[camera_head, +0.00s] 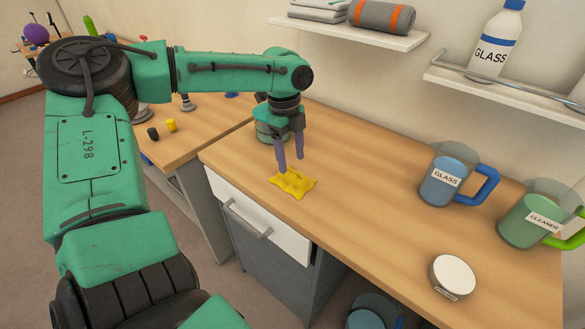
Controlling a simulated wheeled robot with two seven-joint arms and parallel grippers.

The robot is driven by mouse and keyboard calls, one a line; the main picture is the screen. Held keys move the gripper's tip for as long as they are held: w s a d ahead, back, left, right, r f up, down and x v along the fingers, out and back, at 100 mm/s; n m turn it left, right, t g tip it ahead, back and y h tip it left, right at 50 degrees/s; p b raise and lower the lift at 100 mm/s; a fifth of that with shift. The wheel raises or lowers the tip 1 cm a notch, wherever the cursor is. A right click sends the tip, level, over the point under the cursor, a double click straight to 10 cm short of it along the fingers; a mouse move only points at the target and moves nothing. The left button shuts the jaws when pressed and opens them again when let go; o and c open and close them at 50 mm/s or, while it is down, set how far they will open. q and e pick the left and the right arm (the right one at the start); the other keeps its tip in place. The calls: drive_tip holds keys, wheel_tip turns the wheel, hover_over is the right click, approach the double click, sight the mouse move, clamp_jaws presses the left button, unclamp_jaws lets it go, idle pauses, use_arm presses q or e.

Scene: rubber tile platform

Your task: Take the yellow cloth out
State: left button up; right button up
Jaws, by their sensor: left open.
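The yellow cloth (294,184) lies crumpled on the wooden counter (350,187), near its front left edge and above the white drawer. My left gripper (291,164) points down just above and behind the cloth. Its two fingers are apart with nothing seen between them. I cannot tell whether the fingertips touch the cloth. My right gripper is not in the picture.
A blue GLASS jug (440,185) and a green CLEANER jug (526,220) stand at the right. A round white-topped tin (454,275) sits near the front. A teal container (268,128) stands behind my left gripper. The counter's middle is clear.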

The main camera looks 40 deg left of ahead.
sight(293, 171)
use_arm(q)
drive_tip(key=f, duration=0.3)
drive_tip(key=shift+s+d, duration=0.1)
drive_tip(key=shift+d, duration=0.2)
drive_tip(key=shift+f, duration=0.3)
drive_tip(key=shift+f, duration=0.2)
clamp_jaws()
